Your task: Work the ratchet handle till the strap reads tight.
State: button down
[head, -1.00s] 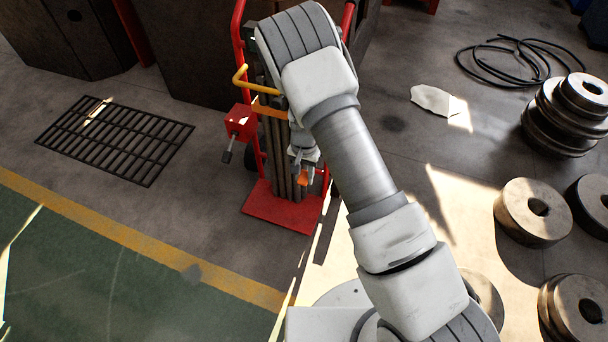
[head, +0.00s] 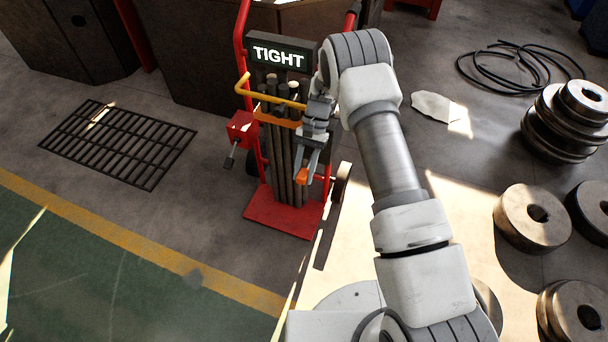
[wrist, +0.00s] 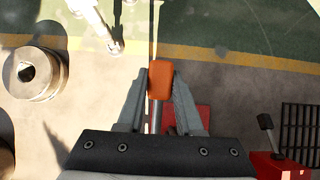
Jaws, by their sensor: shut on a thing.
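A red hand truck (head: 283,213) holds a bundle of upright dark bars (head: 286,170), with an orange strap (head: 276,116) around them. A sign (head: 282,54) at the top of the truck reads TIGHT. The ratchet handle has an orange grip (head: 302,175) at its end, low on the right side of the bundle. My gripper (head: 307,172) is shut on this grip. In the wrist view the orange grip (wrist: 160,80) sits between the two fingers, with a metal shaft below it. The ratchet body is mostly hidden behind my gripper.
A yellow bar (head: 270,98) crosses the truck in front of the bars. A red box with a lever (head: 239,128) is on its left. Heavy metal rolls (head: 535,215) stand at the right. A floor grate (head: 118,143) lies at the left, with clear floor beside it.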

jog(key=shift+r+g, duration=0.3)
jog(key=c, duration=0.6)
grip_release()
jog(key=shift+o, duration=0.2)
jog(key=p+v, duration=0.2)
jog(key=v, duration=1.5)
jog(key=shift+d+p, duration=0.2)
jog(key=shift+p, duration=0.2)
jog(key=shift+w+r, duration=0.1)
jog(key=shift+r, duration=0.05)
